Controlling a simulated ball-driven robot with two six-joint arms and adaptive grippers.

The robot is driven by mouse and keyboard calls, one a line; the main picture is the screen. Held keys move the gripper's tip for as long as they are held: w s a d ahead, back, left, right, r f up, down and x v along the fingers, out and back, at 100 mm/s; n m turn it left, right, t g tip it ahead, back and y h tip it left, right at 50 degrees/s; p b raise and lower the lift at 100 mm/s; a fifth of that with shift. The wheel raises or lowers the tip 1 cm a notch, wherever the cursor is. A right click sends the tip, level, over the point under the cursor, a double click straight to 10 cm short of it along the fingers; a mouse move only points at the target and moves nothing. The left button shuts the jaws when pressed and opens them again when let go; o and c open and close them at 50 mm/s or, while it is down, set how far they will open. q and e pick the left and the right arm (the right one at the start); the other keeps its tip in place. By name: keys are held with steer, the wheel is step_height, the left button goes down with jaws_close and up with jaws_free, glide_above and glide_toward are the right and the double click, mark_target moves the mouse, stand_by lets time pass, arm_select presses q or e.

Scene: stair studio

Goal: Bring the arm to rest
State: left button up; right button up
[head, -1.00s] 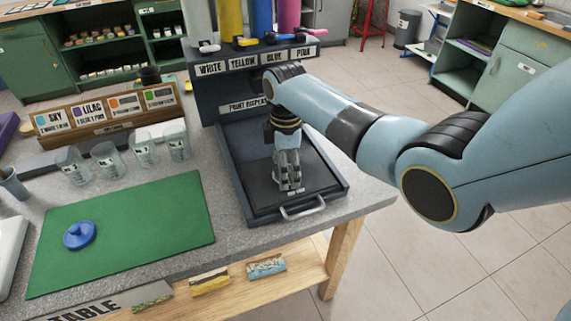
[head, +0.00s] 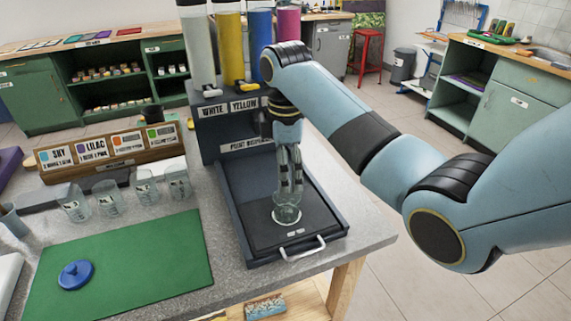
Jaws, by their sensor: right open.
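My right arm comes in from the right, and its right gripper (head: 289,192) points down over the dark tray (head: 330,214) of the paint dispenser (head: 219,140). The fingers are open. A clear glass beaker (head: 287,214) stands on a pale round spot in the tray, just below and partly behind the fingertips. I cannot tell whether the fingers touch its rim. My left gripper is not in view.
Several clear beakers (head: 107,197) stand left of the dispenser, before a wooden colour-card rack (head: 107,153). A green mat (head: 150,265) with a blue lid (head: 75,275) lies in front. Coloured paint tubes (head: 230,45) rise above the dispenser. Open floor lies right of the table.

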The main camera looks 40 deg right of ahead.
steer(key=shift+r, duration=0.35)
